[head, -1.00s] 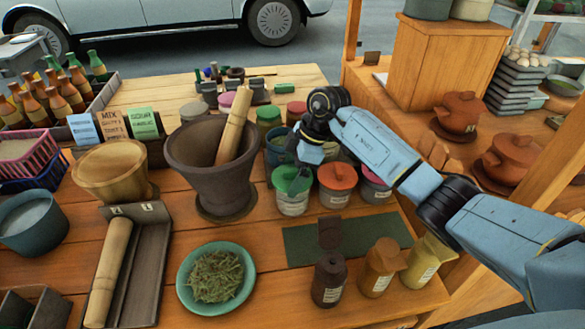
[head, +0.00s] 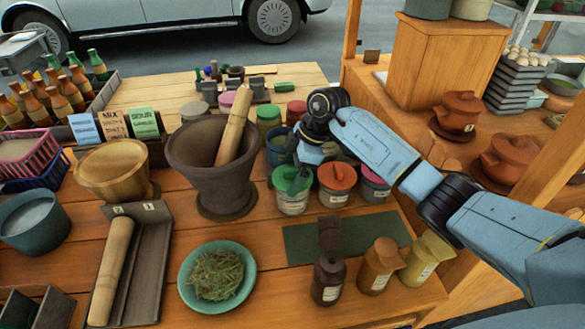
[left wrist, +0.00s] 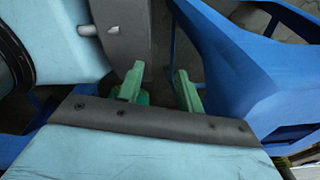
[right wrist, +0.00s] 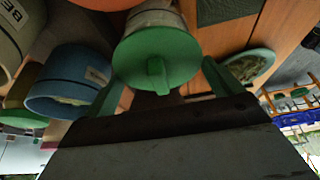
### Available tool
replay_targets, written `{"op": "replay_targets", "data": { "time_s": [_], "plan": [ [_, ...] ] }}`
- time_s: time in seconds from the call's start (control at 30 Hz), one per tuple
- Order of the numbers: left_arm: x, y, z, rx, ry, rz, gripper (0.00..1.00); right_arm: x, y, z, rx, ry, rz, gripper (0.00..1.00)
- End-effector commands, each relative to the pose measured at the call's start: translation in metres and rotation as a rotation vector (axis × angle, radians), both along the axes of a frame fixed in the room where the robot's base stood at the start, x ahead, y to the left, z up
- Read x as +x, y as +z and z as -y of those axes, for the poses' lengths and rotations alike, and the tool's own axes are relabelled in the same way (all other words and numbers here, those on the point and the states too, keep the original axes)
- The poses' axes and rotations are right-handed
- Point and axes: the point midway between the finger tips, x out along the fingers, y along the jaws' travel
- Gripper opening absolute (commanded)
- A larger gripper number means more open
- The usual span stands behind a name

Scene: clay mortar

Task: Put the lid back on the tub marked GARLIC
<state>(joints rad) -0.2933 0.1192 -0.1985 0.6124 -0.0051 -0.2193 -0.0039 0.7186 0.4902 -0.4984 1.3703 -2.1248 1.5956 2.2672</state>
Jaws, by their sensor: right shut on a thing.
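My right gripper (head: 297,172) reaches down onto a green lid (head: 291,179) at a pale, labelled tub (head: 293,205). In the right wrist view the round green lid (right wrist: 157,60) has a bar-shaped knob, and my right gripper is shut on it. The lid sits over the tub's mouth; I cannot tell whether it is fully seated. A blue tub (right wrist: 65,85) beside it is open, with pale contents and a label. The tub labels are too small to read, so I cannot tell which says GARLIC. My left gripper (left wrist: 158,92) is open and empty, seen only in the left wrist view.
An orange-lidded tub (head: 336,178) and a pink-lidded tub (head: 376,186) stand close on the right. A large mortar (head: 212,165) with a pestle is on the left. A dark green mat (head: 375,230), several small jars and a herb plate (head: 187,292) lie in front.

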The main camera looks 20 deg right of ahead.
Motion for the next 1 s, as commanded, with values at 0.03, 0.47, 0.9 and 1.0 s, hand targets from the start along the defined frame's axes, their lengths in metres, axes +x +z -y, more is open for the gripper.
{"op": "replay_targets", "data": {
  "time_s": [0.03,0.47,0.9,1.0],
  "plan": [
    [-0.0002,0.0005,-0.001,0.001,-0.001,-0.001,0.36,-0.0002,0.0,0.0002,0.0,0.0,0.0,0.7],
    [-0.0018,0.0006,-0.0097,0.013,-0.004,-0.004,0.36,0.0,-0.0003,0.0001,0.0,0.0,0.0,0.7],
    [-0.0017,0.0082,-0.0047,0.006,-0.001,-0.004,0.36,-0.0001,0.0006,0.0003,-0.001,-0.001,-0.002,0.7],
    [-0.0016,0.0098,-0.0025,0.003,-0.001,-0.003,0.36,0.0,0.0005,0.0003,-0.001,0.0,-0.001,0.7]
  ]
}}
